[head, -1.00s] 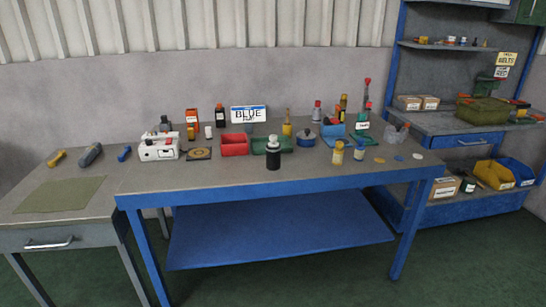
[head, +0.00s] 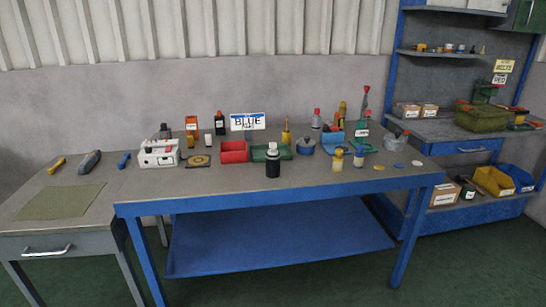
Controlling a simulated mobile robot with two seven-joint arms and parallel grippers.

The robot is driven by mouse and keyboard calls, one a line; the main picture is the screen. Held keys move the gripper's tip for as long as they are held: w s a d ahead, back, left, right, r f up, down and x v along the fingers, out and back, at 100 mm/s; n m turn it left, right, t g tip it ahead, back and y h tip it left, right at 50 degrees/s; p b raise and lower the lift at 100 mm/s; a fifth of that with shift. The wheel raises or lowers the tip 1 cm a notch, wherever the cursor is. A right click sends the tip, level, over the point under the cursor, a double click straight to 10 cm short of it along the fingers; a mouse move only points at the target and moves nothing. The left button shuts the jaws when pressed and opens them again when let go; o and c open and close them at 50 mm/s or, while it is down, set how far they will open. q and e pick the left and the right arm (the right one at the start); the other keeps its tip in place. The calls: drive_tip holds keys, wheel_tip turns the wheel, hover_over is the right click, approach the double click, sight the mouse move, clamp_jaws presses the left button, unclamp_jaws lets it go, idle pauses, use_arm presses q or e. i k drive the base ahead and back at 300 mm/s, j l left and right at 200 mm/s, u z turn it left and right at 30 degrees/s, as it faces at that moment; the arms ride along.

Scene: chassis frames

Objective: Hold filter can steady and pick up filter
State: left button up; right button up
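A dark cylindrical can (head: 272,168) with a lighter grey-white top (head: 272,150) stands upright near the front middle of the blue-framed workbench. It looks like the filter can, but I cannot tell whether the light top is the filter or a cap. No other thing on the bench can be clearly told as the filter at this size. Neither of my grippers is in the head view, and nothing touches the can.
A red bin (head: 233,152) and a green tray (head: 262,153) sit behind the can. The bench front (head: 200,188) left of the can is clear.

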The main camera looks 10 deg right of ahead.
sight(272, 146)
drive_tip(key=i+l+u, duration=0.1)
drive_tip(key=i+l, duration=0.25)
drive_tip(key=l, duration=0.25)
drive_tip(key=i+l+u, duration=0.15)
drive_tip(key=l, duration=0.2)
drive_tip(key=i+l+u, duration=0.1)
drive_tip(key=l, duration=0.2)
drive_tip(key=i+l+u, duration=0.1)
drive_tip(key=l, duration=0.25)
drive_tip(key=i, duration=0.1)
